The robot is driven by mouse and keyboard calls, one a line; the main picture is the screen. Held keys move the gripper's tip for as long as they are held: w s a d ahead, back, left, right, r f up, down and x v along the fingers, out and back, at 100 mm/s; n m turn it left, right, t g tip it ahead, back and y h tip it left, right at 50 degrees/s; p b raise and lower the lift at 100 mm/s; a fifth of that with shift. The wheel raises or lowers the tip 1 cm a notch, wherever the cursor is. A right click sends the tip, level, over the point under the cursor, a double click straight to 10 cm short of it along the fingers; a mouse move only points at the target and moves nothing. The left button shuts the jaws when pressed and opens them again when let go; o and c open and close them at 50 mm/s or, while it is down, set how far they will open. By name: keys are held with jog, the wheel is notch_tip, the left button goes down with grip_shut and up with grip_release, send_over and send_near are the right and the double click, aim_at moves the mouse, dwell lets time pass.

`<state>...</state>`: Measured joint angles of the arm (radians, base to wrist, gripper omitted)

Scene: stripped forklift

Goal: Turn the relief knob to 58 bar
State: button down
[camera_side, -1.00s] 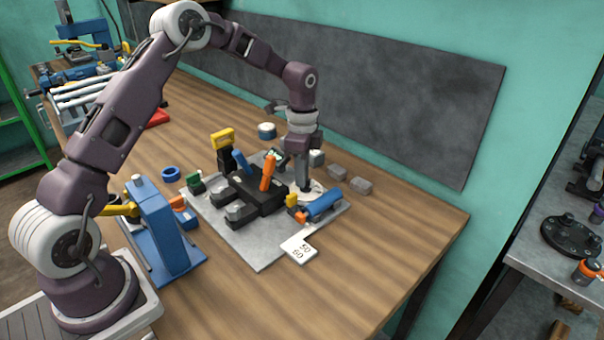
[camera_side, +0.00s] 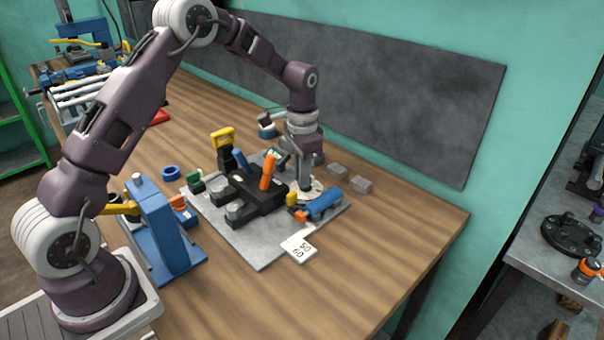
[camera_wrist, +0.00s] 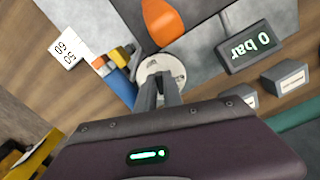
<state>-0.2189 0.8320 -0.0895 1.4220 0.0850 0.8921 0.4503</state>
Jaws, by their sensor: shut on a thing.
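My gripper (camera_side: 304,186) points down at the round pale dial plate (camera_side: 318,189) on the back right of the grey base plate. It is shut on the relief knob, which the fingers mostly hide. In the wrist view my fingertips (camera_wrist: 164,77) meet over the middle of the dial plate (camera_wrist: 147,67); its marks are too small to read.
The black valve block (camera_side: 256,203) with an orange lever (camera_side: 268,171) and a blue lever stands close left of my gripper. A blue part (camera_side: 325,204) lies close right of the dial. Grey blocks (camera_side: 361,185) sit behind. The table's right front is clear.

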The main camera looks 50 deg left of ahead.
jog(key=n, duration=0.3)
jog(key=shift+d+r+n, duration=0.1)
jog(key=shift+d+n, duration=0.05)
jog(key=shift+n, duration=0.25)
jog(key=shift+d+n, duration=0.15)
jog(key=shift+n, duration=1.75)
jog(key=c, duration=1.5)
grip_release()
notch_tip(320, 180, up, 7)
jog(key=shift+r, duration=0.1)
